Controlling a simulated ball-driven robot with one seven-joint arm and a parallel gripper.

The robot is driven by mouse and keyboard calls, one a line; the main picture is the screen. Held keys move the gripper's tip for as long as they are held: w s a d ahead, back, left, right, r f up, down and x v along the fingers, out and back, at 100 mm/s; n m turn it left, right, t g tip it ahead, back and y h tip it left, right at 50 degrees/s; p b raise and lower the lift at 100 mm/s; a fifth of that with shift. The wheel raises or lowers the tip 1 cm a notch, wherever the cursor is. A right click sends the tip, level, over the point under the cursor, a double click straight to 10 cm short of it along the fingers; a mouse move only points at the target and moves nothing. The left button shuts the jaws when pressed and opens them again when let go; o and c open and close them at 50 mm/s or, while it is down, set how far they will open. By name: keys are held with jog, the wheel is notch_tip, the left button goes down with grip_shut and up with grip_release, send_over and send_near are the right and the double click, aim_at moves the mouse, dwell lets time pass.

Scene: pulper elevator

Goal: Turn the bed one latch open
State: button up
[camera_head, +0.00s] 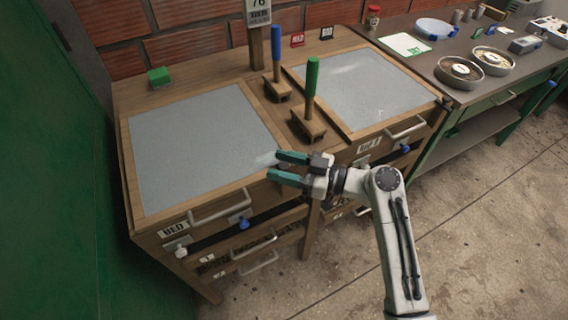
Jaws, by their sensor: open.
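A wooden cabinet (150,226) has two grey-topped beds, a left bed (200,150) and a right bed (360,88). The left front has a "BED" label (173,229) whose number I cannot read, with a white knob (181,251) and a blue knob (243,222) nearby. The right front has a "BED" label (369,146) that may read 1, with a blue knob (405,148) nearby. I cannot tell which knob is the bed one latch or its state. My gripper (272,167), with green fingers, is open and empty over the left bed's front right corner, apart from the knobs.
A blue-handled lever (276,48) and a green-handled lever (312,88) stand upright between the beds. Metal bar handles (220,206) stick out from the front. A green wall panel (50,170) is at left. Concrete floor (490,210) is open at right.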

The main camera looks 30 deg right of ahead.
grip_shut()
dwell(0.3)
